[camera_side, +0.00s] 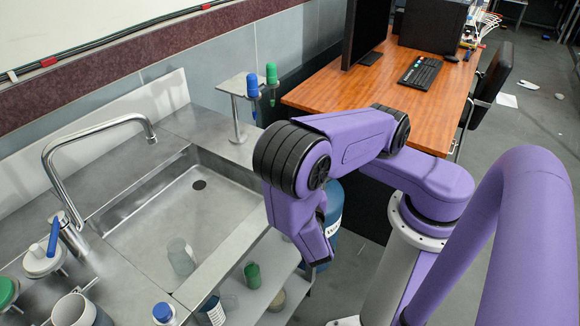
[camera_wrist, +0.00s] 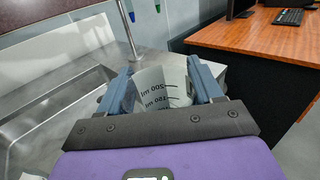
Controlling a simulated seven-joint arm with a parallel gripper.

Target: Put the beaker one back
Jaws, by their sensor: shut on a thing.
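A clear beaker (camera_wrist: 160,88) with dark volume marks, 200 ml and 100 ml among them, stands between the two blue-grey fingers of my gripper (camera_wrist: 161,80) in the wrist view. The fingers are shut on its sides.
A stand (camera_side: 237,100) with blue and green pipettes rises behind the sink. A tap (camera_side: 95,140) arches over its left. A wooden desk (camera_side: 330,95) is at the back right. Several bottles and a white mug (camera_side: 75,310) crowd the front left. A green cup (camera_side: 252,275) is on a lower shelf.

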